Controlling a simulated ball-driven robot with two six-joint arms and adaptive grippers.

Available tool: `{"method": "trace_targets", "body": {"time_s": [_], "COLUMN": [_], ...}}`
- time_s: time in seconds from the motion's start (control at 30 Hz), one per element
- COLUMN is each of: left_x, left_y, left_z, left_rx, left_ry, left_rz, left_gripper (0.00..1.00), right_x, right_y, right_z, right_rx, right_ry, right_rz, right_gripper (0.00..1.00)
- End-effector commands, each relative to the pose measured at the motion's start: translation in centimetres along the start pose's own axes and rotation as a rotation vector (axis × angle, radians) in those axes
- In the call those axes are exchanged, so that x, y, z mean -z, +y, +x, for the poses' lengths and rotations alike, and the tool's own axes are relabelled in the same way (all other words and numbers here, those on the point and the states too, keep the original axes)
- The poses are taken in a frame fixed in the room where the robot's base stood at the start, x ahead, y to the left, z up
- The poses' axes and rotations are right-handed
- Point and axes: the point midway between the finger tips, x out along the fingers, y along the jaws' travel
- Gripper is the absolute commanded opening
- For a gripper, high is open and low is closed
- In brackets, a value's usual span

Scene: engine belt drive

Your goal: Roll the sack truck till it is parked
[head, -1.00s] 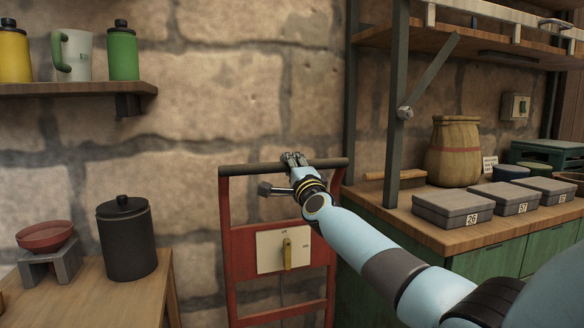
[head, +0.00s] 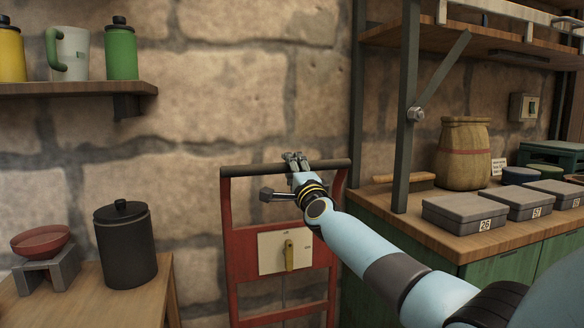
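The red sack truck (head: 234,252) stands upright in front of the stone wall, in the middle of the head view. It has a dark top handle bar (head: 243,170) and a pale plate (head: 268,254) with a yellowish lever (head: 289,256). My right arm comes in from the lower right, and my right gripper (head: 296,160) is closed around the handle bar, right of its middle. The wheels and foot of the truck are below the picture. My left gripper is out of view.
A wooden table (head: 150,287) with a black canister (head: 125,246) stands left of the truck. A green counter (head: 400,250) with grey boxes (head: 464,211) and a sack (head: 463,155) is close on the right. A shelf post (head: 405,120) rises from it.

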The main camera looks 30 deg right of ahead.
Motion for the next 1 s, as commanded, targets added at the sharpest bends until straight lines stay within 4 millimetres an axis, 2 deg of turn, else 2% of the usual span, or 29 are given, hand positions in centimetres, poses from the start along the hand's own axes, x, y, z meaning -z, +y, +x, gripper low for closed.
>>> {"method": "trace_targets", "body": {"time_s": [0.3,0.43,0.53,0.8,1.0], "left_x": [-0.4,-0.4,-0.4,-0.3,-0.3], "left_y": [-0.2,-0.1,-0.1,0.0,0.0], "left_z": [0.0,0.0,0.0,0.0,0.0], "left_rx": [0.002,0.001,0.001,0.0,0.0], "left_ry": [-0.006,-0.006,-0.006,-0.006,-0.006], "left_rz": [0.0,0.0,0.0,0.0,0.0], "left_gripper": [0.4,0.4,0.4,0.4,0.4], "right_x": [0.1,0.1,0.0,0.0,0.0], "right_y": [-0.4,-0.4,-0.4,-0.2,-0.2], "right_z": [0.1,-0.9,-2.5,-8.7,-11.3], "right_rx": [0.008,0.009,0.008,0.005,0.005], "right_ry": [0.002,0.002,0.0,0.0,0.001], "right_rz": [0.0,0.002,0.003,0.0,0.0], "right_gripper": [0.49,0.49,0.49,0.49,0.49]}}
